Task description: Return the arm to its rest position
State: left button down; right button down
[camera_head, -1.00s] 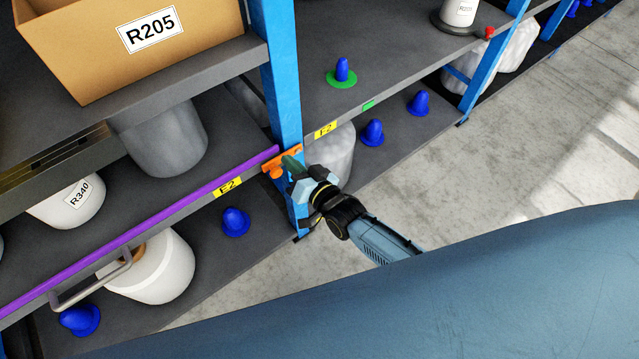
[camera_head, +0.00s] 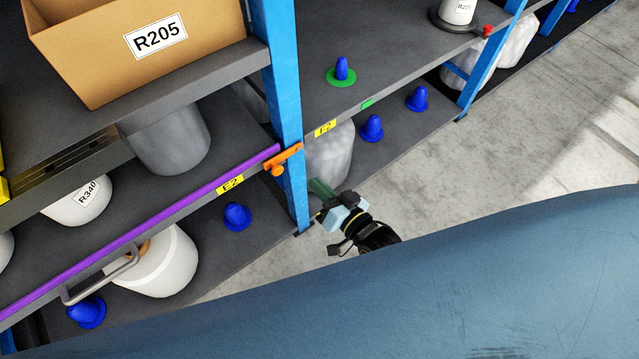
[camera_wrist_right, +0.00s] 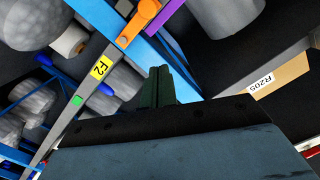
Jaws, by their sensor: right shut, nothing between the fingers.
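My right gripper (camera_head: 322,188) is in the head view, in front of the blue rack post (camera_head: 291,150) and below the orange latch (camera_head: 285,161). Its green fingers are shut with nothing between them, and they stand clear of the shelf. In the right wrist view the shut fingers (camera_wrist_right: 163,88) point toward the rack. The orange latch also shows there (camera_wrist_right: 140,20), at the top. Most of my right arm is hidden behind the large blue part of my own body. My left gripper is not in view.
A purple bar (camera_head: 160,224) runs along the left shelf edge, ending at the latch. A box labelled R205 (camera_head: 85,60) stands on the upper shelf. Blue cones (camera_head: 237,217) and white bobbins (camera_head: 160,265) sit on lower shelves. Bare concrete floor (camera_head: 520,150) lies open at right.

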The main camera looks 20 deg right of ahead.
jog(key=s+d+f+n+g+h, duration=0.15)
jog(key=s+d+f+g, duration=0.35)
jog(key=f, duration=0.5)
jog(key=s+d+f+n+g+h, duration=0.1)
jog(key=s+d+f+g+h, duration=0.2)
jog(key=s+f, duration=0.65)
jog(key=s+d+f+n+g+h, duration=0.1)
jog(key=s+d+f+g, duration=0.2)
jog(key=s, duration=0.8)
jog(key=s+d+f+n+g+h, duration=0.1)
jog(key=s+d+f+g, duration=0.3)
jog(key=s+d+f, duration=0.3)
jog(key=s+f, duration=0.1)
jog(key=s, duration=0.3)
jog(key=shift+f, duration=0.3)
jog(key=shift+h, duration=0.25)
